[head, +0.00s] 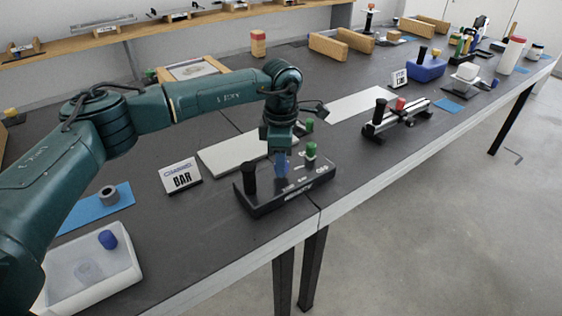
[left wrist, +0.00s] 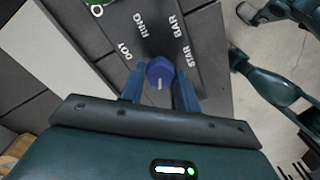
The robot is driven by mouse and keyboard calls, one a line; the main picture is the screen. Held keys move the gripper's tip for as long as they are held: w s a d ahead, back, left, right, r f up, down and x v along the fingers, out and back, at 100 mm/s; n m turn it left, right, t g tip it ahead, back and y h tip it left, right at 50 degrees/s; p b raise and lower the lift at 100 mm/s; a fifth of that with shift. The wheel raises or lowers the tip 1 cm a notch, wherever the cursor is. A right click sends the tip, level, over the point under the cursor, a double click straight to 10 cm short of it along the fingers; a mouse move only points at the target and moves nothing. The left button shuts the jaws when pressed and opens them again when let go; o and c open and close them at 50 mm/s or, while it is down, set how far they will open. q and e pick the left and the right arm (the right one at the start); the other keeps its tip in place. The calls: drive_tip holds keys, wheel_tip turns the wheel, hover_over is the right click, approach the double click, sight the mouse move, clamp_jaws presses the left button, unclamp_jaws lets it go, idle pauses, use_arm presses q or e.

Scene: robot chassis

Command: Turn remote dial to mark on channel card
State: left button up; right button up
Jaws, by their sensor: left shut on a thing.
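The remote (head: 290,200) is a black box on the near edge of the dark table, with a blue dial (left wrist: 160,70) on top. The dial also shows in the head view (head: 282,165). White words DOT, RING, BAR and STAR fan around the dial. A short white line on the dial points toward the bottom of the left wrist view, away from the words. My left gripper (left wrist: 159,88) is shut on the dial from above, a finger on each side. The channel card (head: 181,176) stands left of the remote and reads CHANNEL BAR. My right gripper is not seen.
The remote also carries a black post (head: 250,180) and a green knob (head: 311,151). A pale board (head: 225,154) lies behind it. A white tray (head: 125,265) with a blue piece is at lower left. A black rail device (head: 398,120) stands farther right.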

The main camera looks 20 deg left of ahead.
use_arm(q)
drive_tip(key=m, duration=0.3)
drive_tip(key=shift+b, duration=0.4)
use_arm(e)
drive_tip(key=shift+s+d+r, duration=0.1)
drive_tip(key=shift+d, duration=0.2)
use_arm(q)
drive_tip(key=shift+m, duration=0.5)
drive_tip(key=o, duration=1)
drive_tip(key=shift+r, duration=0.1)
wheel_tip(320, 180, up, 13)
drive_tip(key=shift+r, duration=0.1)
